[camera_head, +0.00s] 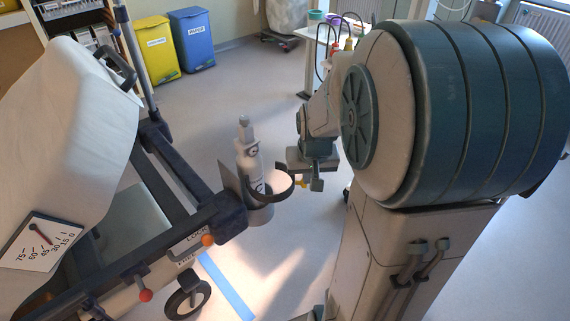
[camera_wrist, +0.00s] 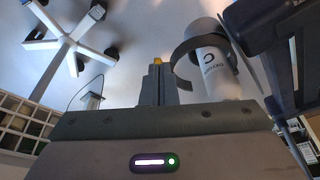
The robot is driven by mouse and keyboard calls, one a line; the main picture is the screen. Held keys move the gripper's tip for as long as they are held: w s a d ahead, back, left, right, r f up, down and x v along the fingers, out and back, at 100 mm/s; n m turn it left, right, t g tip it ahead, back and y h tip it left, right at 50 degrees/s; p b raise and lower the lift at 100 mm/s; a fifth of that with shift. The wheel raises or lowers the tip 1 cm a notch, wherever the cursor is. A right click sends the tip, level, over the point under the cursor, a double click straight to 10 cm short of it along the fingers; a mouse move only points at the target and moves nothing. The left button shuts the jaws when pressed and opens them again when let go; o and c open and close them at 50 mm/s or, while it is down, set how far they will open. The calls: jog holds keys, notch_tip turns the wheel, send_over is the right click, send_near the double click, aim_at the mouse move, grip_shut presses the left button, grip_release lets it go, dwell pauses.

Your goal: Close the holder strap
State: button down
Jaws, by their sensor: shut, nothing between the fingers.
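A pale grey bottle (camera_head: 247,150) stands upright in a dark holder (camera_head: 232,190) on the stretcher frame. The holder strap (camera_head: 289,189) is a dark curved band standing out on the bottle's right side, with a gap between them. In the wrist view the strap (camera_wrist: 181,57) arcs beside the white labelled bottle (camera_wrist: 212,72), right of my fingers. My gripper (camera_head: 303,182) is just right of the strap in the head view. In the wrist view my gripper (camera_wrist: 157,64) is shut and empty, with a yellow tip. I cannot tell whether it touches the strap.
The stretcher (camera_head: 165,190) with its dark rails fills the left. An orange knob (camera_head: 208,240) and a red knob (camera_head: 145,295) sit below the holder. Yellow (camera_head: 157,50) and blue (camera_head: 192,40) bins stand at the back. The floor between is clear.

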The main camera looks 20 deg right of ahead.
jog(key=w+d+f+b, duration=0.3)
jog(key=w+f, duration=0.4)
jog(key=f, duration=0.5)
jog(key=shift+d+b, duration=0.15)
jog(key=shift+b, duration=0.55)
jog(key=shift+w, duration=0.2)
